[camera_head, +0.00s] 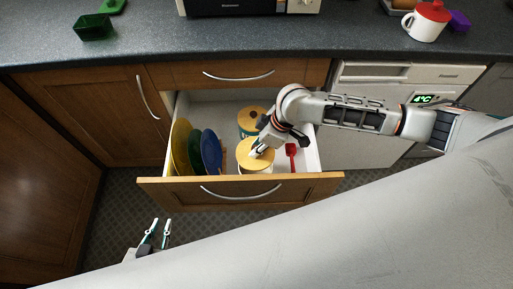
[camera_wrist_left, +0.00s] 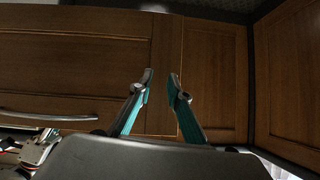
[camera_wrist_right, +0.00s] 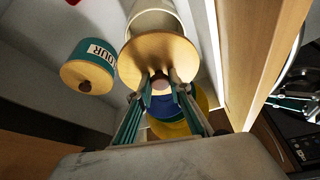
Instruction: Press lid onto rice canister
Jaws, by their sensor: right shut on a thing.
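A round wooden lid (camera_head: 246,160) with a knob is over a pale canister in the open drawer; the lid also shows in the right wrist view (camera_wrist_right: 150,55). The canister's cream body (camera_wrist_right: 155,18) shows behind the lid. Whether the lid is seated flush, I cannot tell. My right gripper (camera_head: 258,151) is shut on the lid's knob, its fingertips meeting there in the right wrist view (camera_wrist_right: 160,82). The canister's label is not visible. My left gripper (camera_head: 160,222) is open and empty, in front of the drawer at the left.
A teal canister (camera_wrist_right: 88,50) with a wooden lid and a label ending "OUR" stands behind in the drawer. Yellow, green and blue plates (camera_head: 210,150) stand upright at the left. A red utensil (camera_head: 291,155) lies at the right. The drawer front (camera_head: 165,195) is the near edge.

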